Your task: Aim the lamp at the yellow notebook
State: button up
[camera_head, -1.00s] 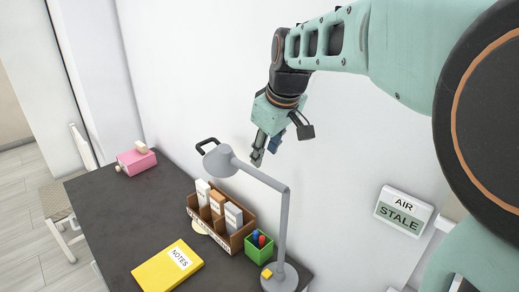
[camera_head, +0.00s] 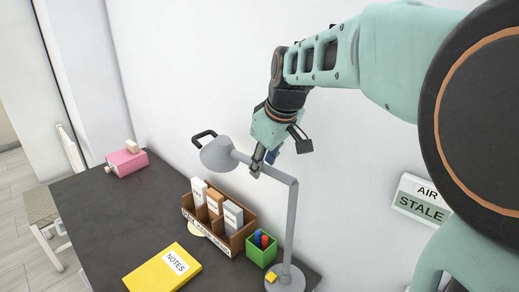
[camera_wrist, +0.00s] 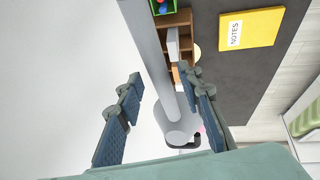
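The grey desk lamp (camera_head: 291,225) stands at the right end of the desk. Its upper arm reaches left to the lamp head (camera_head: 217,155), which has a black loop handle (camera_head: 205,134). The yellow notebook (camera_head: 163,270), labelled NOTES, lies flat at the front of the desk, below and left of the head; it also shows in the wrist view (camera_wrist: 250,28). My gripper (camera_head: 258,168) is at the lamp's upper arm, right of the head. In the wrist view my gripper (camera_wrist: 160,85) is open, with the lamp arm between its fingers; I cannot tell whether they touch it.
A brown organizer (camera_head: 222,237) with several upright boxes and a green pen cup (camera_head: 261,250) stand behind the notebook, near the lamp base. A pink object (camera_head: 127,162) lies at the far left of the dark desk (camera_head: 110,220). A white wall sign (camera_head: 422,201) hangs at right.

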grip_shut()
dwell(0.3)
jog(key=shift+s+a+n+g+y+b, duration=0.4)
jog(key=shift+s+n+b, duration=0.4)
jog(key=shift+n, duration=0.5)
jog(key=shift+s+a+n+g+y+b, duration=0.3)
jog(key=shift+s+n+y+b, duration=0.15)
jog(key=shift+s+n, duration=0.7)
jog(key=shift+s+a+n+g+y+b, duration=0.4)
jog(key=shift+s+n+b, duration=0.3)
jog(key=shift+n, duration=0.75)
jog(key=shift+o, duration=0.6)
grip_release()
